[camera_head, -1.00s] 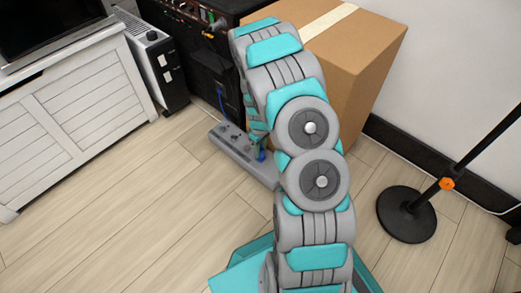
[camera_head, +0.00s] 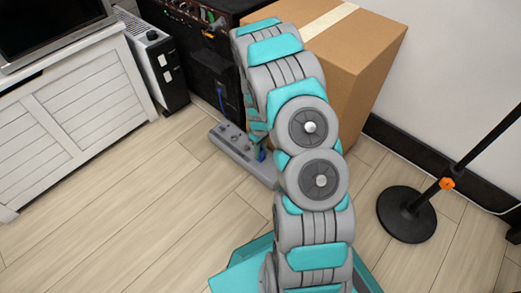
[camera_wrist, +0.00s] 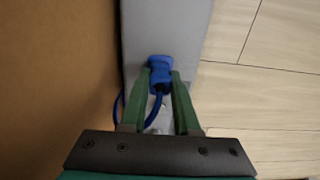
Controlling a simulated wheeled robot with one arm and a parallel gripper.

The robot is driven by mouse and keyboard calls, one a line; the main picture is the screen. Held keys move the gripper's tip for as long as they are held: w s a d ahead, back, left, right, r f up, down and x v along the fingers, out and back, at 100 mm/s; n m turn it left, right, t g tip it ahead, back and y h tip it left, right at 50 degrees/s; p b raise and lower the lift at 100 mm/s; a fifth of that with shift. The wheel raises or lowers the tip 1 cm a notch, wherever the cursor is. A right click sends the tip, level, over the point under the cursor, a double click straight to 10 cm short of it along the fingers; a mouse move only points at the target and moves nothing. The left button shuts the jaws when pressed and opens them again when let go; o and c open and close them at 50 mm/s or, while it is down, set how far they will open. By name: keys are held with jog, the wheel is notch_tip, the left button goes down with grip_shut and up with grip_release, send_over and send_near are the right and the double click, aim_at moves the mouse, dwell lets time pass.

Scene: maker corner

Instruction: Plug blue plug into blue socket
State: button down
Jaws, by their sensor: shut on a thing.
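The blue plug (camera_wrist: 160,82) is between the green fingers of my gripper (camera_wrist: 160,76) in the wrist view. My gripper is shut on it, and its cord curls down to the left. The plug is over the grey socket strip (camera_wrist: 188,22), and I cannot tell how deep it sits. The blue socket is not clearly seen; the plug and fingers cover that spot. In the head view the strip (camera_head: 232,143) lies on the floor, and a bit of blue (camera_head: 262,155) shows beside my arm. My arm hides most of the gripper there.
A cardboard box (camera_head: 365,50) stands close behind the strip and fills the left of the wrist view (camera_wrist: 55,70). A black cabinet (camera_head: 205,70) and a heater (camera_head: 155,60) stand farther left. A stand base (camera_head: 407,215) is at right. The left floor is clear.

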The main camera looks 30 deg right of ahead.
jog(key=shift+f, duration=0.45)
jog(key=c, duration=0.6)
grip_release()
jog(key=shift+o, duration=0.2)
notch_tip(320, 180, up, 7)
jog(key=shift+r+p, duration=0.15)
jog(key=shift+p, duration=0.25)
jog(key=shift+r, duration=0.25)
